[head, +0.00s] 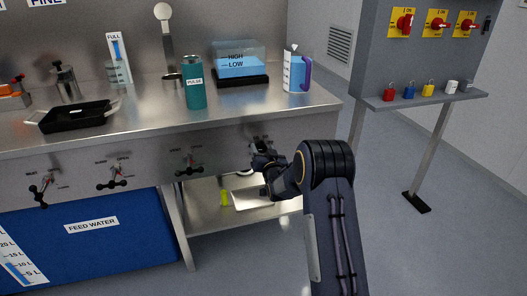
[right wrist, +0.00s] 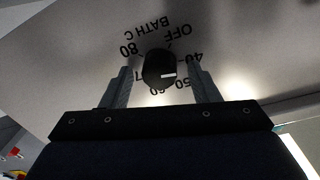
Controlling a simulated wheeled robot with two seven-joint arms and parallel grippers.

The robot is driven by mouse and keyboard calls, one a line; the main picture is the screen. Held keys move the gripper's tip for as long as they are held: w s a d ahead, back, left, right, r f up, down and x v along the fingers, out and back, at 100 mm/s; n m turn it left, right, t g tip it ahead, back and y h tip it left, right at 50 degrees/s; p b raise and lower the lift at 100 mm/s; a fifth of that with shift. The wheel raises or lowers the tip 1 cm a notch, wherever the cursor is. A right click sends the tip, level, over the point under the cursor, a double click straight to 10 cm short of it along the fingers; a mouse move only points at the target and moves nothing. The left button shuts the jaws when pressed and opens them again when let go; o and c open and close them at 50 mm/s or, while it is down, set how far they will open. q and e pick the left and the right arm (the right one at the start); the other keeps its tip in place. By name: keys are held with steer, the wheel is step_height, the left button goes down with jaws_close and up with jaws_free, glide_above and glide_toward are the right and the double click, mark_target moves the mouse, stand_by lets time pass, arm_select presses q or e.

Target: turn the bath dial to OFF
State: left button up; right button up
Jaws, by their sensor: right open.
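The bath dial (right wrist: 157,68) is a black round knob on the steel front panel, with a short white mark on its face. Printed around it, upside down in the right wrist view, are BATH C, OFF, 40, 50, 60 and 80. The white mark lies on the side of the 40 and 50 figures, away from OFF. My right gripper (right wrist: 160,75) is open, one finger on each side of the dial; contact cannot be told. In the head view my right gripper (head: 258,152) is at the bench front and mostly hides the dial. My left gripper is not in view.
A water bath (head: 240,66), a teal cylinder (head: 193,85) and a jug (head: 294,75) stand on the bench. A lower shelf (head: 205,218) lies below.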

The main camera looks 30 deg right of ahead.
steer(key=c, duration=1)
steer(key=shift+o, duration=0.2)
steer(key=shift+f, duration=0.1)
steer(key=shift+f+n+b, duration=0.1)
steer(key=shift+n+b, duration=0.7)
steer(key=shift+b, duration=0.25)
steer(key=n+b, duration=0.3)
steer(key=shift+a, duration=0.1)
steer(key=n+b, duration=0.3)
steer(key=shift+n, duration=0.4)
steer(key=shift+n+b, duration=0.8)
steer(key=shift+n, duration=0.4)
